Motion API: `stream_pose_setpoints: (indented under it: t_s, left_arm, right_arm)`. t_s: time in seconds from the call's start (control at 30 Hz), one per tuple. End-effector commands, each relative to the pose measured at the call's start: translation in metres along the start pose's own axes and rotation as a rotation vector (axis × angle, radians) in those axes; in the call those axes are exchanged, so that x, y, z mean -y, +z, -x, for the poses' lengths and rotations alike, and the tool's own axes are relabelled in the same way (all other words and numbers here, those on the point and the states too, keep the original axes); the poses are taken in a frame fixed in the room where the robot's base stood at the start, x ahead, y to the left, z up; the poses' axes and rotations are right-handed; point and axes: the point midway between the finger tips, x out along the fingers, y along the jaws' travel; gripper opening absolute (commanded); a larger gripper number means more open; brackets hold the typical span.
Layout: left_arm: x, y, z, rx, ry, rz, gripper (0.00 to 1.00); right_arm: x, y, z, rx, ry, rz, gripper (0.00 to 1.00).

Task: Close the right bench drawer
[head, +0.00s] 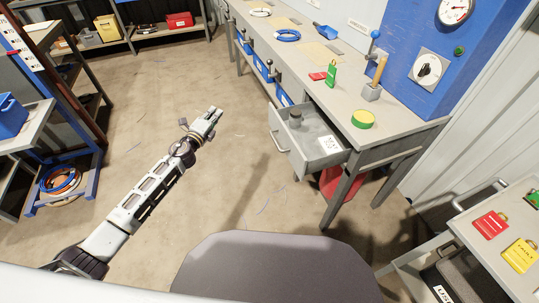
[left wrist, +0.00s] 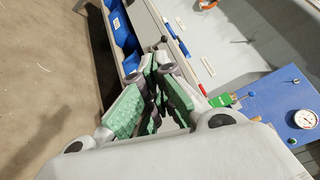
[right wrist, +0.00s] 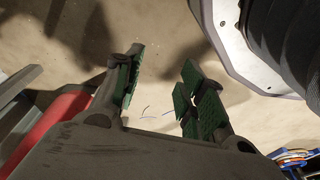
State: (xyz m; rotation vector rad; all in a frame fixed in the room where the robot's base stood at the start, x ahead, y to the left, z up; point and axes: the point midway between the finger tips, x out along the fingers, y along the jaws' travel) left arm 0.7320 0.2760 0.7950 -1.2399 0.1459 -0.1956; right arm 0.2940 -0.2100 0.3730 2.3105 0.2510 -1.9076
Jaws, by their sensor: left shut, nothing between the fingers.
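The right bench drawer (head: 311,157) is pulled out from the grey workbench (head: 408,121) in the head view. It holds a small grey cylindrical thing (head: 295,119) and a white label or paper (head: 328,143). Its handle (head: 278,142) is on the front panel, facing left. My left gripper (head: 214,114) is shut and empty, left of the drawer and apart from it. The left wrist view shows its fingers (left wrist: 155,75) close together. My right gripper (right wrist: 160,85) shows only in the right wrist view, with its fingers apart and floor between them.
Open floor lies left of the drawer.

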Motion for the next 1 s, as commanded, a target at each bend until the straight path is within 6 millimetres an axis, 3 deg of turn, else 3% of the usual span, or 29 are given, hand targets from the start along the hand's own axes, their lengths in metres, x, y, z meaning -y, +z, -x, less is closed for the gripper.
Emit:
stream_pose_setpoints:
  t_s: [0.47,1.0]
  left_arm:
    - [-0.006,-0.07,0.032,-0.348,-0.184,-0.577,0.0]
    - [-0.028,-0.137,0.104,-0.664,-0.559,-1.137,0.0]
  right_arm:
    - [0.014,-0.027,0.043,-0.011,-0.025,0.0,0.4]
    - [0.026,-0.044,0.101,-0.022,-0.052,0.002,0.4]
